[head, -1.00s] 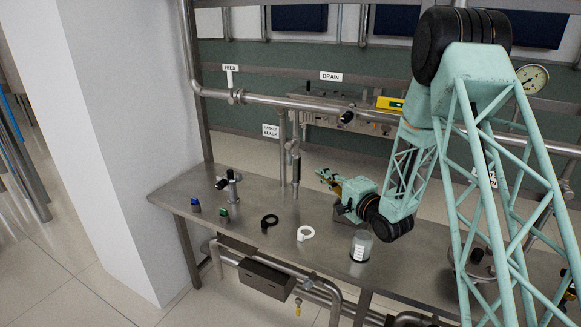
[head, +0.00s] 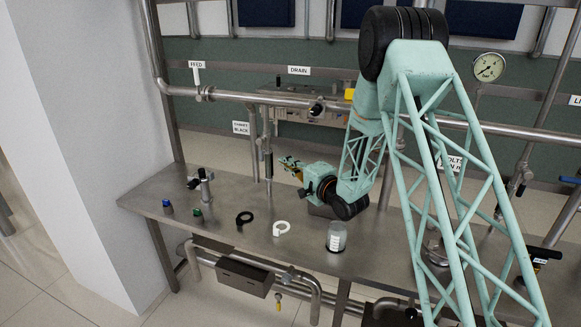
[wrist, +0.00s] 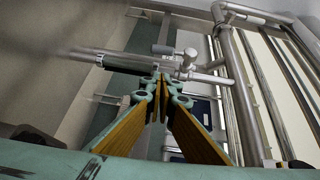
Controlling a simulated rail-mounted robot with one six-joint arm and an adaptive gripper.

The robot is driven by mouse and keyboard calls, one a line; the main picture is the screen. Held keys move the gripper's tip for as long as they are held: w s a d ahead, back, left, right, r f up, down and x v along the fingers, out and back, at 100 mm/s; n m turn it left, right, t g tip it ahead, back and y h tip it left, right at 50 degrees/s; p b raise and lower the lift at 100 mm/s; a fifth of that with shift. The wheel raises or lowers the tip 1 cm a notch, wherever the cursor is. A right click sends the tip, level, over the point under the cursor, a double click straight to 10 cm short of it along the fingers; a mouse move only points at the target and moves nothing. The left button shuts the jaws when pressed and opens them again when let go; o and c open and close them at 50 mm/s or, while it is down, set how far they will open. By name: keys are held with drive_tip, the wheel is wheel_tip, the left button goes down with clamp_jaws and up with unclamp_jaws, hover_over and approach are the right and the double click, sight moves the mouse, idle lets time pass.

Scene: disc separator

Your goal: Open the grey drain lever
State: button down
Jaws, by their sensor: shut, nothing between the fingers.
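The DRAIN label (head: 299,70) is above the horizontal pipe in the head view. Below it, a black knob (head: 316,109) sits on the pipe. A thin vertical grey fitting (head: 268,158) hangs from the pipe towards the bench; I cannot tell for certain which part is the grey drain lever. My gripper (head: 284,161) is just right of this fitting, above the bench. In the wrist view, my gripper's fingers (wrist: 158,88) are shut and empty. Beyond them lies a grey pipe fitting with a dark sleeve (wrist: 125,64); contact with the fingers cannot be told.
The steel bench (head: 165,190) carries a black ring (head: 243,219), a white ring (head: 281,229), a clear jar (head: 336,237), a blue cap (head: 167,206), a green cap (head: 197,215) and a small valve stand (head: 203,181). A FEED valve (head: 199,85) is at the upper left.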

sight(260, 149)
drive_tip(key=w+a+b, duration=0.1)
drive_tip(key=w+a, duration=0.3)
drive_tip(key=a, duration=0.2)
drive_tip(key=shift+a+f, duration=0.2)
idle(0.4)
drive_tip(key=shift+w+a+f+b, duration=0.15)
drive_tip(key=shift+a+b, duration=0.2)
drive_tip(key=shift+a, duration=0.15)
drive_tip(key=shift+d, duration=0.1)
